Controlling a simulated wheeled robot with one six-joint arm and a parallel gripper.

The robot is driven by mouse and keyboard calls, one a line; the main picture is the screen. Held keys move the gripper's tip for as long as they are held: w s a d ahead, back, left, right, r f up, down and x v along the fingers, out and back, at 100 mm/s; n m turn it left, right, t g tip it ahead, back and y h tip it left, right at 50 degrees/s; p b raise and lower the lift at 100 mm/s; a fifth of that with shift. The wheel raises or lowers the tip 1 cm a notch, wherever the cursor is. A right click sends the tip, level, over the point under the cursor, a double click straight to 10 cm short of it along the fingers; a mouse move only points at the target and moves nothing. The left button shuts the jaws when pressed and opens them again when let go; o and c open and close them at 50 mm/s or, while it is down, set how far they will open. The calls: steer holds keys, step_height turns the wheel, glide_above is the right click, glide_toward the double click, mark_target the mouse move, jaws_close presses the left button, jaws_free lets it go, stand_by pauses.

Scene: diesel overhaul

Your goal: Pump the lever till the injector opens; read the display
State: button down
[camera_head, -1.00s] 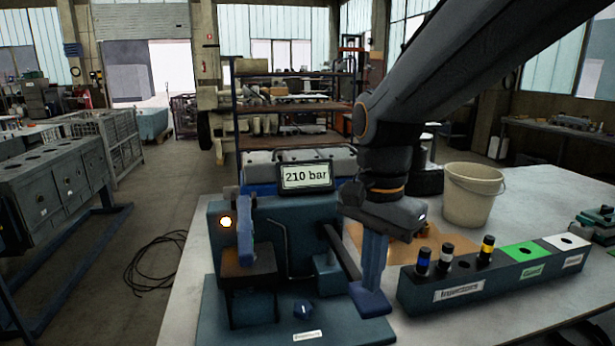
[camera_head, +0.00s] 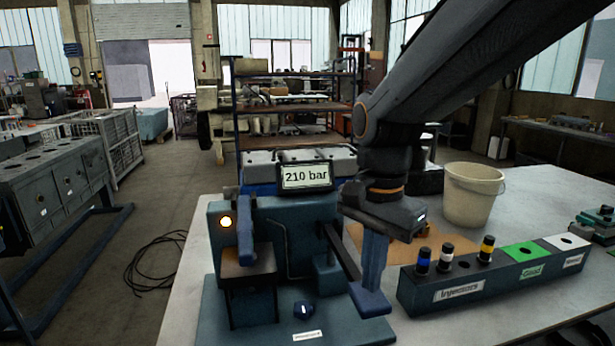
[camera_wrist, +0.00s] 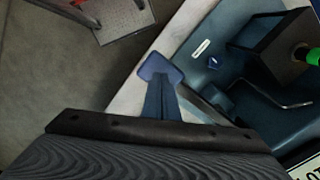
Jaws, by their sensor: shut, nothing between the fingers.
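The injector tester (camera_head: 215,325) is a blue-green stand on the bench. A dark lever (camera_head: 341,252) slopes down to the right toward a blue pad or handle (camera_head: 371,300). My gripper (camera_head: 373,285) points down with its blue fingers shut and nothing between them. Its tips are at the blue handle; whether they touch cannot be told. In the wrist view, the fingers (camera_wrist: 162,100) reach toward the blue handle (camera_wrist: 160,69). A green-tipped part (camera_wrist: 313,57) shows at the tester's holder.
A rack labelled "Injectors" (camera_head: 459,291) holds blue, white and yellow-topped injectors, with green and white sections at its right. A bucket (camera_head: 472,195) stands behind it. Shelves are at the back and a grey cabinet (camera_head: 55,190) at left.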

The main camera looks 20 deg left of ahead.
steer(key=shift+w+a+f+b, duration=0.1)
steer(key=shift+f+b, duration=0.55)
steer(key=shift+f, duration=1.3)
steer(key=shift+w+f+b, duration=0.1)
steer(key=shift+f+b, duration=0.55)
steer(key=shift+f, duration=1.25)
steer(key=r+p, duration=0.7)
steer(key=shift+s+d+r+p, duration=0.2)
steer(key=shift+s+r+p, duration=0.2)
step_height(320, 180, up, 4)
steer(key=p, duration=0.4)
